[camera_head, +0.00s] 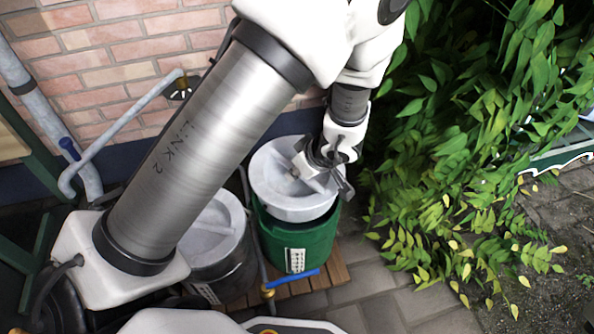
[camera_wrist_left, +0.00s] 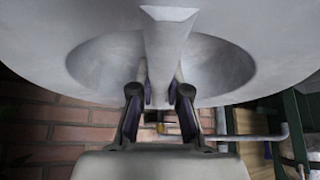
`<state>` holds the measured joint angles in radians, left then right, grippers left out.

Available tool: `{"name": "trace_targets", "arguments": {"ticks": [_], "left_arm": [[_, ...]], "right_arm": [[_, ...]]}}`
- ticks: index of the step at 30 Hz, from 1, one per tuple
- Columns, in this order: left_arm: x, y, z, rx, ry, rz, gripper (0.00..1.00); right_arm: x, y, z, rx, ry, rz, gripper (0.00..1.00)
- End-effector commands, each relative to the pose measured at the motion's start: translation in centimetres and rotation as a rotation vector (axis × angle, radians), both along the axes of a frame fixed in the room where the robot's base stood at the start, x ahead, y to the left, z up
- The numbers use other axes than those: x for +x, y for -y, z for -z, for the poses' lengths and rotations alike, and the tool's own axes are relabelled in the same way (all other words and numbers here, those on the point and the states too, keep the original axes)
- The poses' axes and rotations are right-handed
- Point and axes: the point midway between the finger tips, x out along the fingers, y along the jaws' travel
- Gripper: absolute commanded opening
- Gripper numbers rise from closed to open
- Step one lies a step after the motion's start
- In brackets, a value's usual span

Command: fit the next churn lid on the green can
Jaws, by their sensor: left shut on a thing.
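The green can (camera_head: 318,245) stands upright on wooden slats with a white label on its front. A pale grey lid (camera_head: 270,180) with a dished top and a raised bar is over the can's mouth. Green rim shows around its lower edge; I cannot tell whether it is fully seated. My left gripper (camera_head: 318,178) is shut on the lid's bar. In the left wrist view, the lid (camera_wrist_left: 240,75) fills the top, and the fingers (camera_wrist_left: 160,95) sit on either side of its bar (camera_wrist_left: 166,35). My right gripper is not in view.
A dark can (camera_head: 215,275) with a grey lid (camera_head: 208,232) stands close at the left. A grey pipe with a blue-handled tap (camera_head: 295,278) runs in front of the cans. Leafy branches (camera_head: 450,150) crowd the right; a brick wall (camera_head: 120,50) is behind.

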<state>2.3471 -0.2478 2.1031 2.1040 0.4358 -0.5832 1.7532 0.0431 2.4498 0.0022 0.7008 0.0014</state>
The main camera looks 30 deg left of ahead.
Motion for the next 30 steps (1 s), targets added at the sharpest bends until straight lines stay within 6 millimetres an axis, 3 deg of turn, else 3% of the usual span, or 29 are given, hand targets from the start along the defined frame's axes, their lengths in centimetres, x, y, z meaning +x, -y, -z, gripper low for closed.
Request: {"name": "trace_targets", "arguments": {"ticks": [30], "left_arm": [[0.0, 0.1, -0.3, -0.003, 0.009, 0.001, 0.0]], "right_arm": [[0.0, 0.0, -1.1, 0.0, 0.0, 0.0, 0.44]]}}
